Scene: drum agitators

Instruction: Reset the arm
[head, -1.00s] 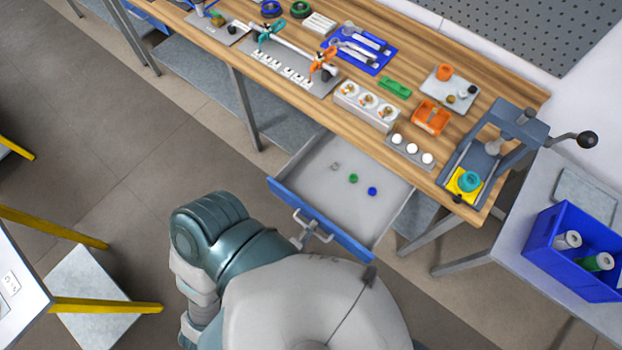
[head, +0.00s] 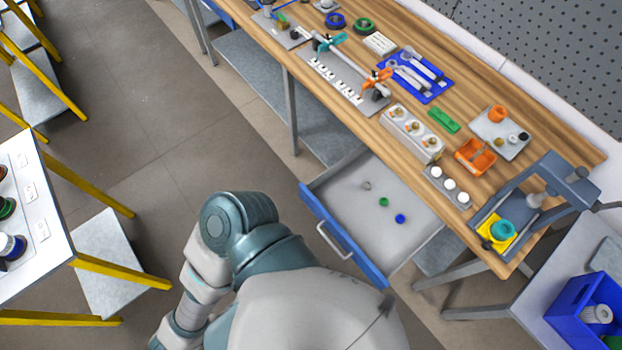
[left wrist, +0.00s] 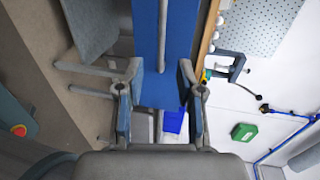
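My left arm (head: 215,240) is bent beside my body in the head view, and its gripper is out of sight there. In the left wrist view my left gripper (left wrist: 159,70) has its two fingers spread apart with nothing held between them. Beyond the fingers is the blue front (left wrist: 150,88) of the drawer, with its grey handle bar (left wrist: 163,35). In the head view the drawer (head: 345,235) stands open under the workbench, and its handle (head: 333,241) is free. My right gripper is in neither view.
The drawer holds small grey, green (head: 384,202) and blue (head: 400,218) round pieces. The wooden workbench (head: 470,95) carries tools and fixtures. A blue bin (head: 565,318) is at right. A table with yellow legs (head: 90,185) stands at left, with bare floor between.

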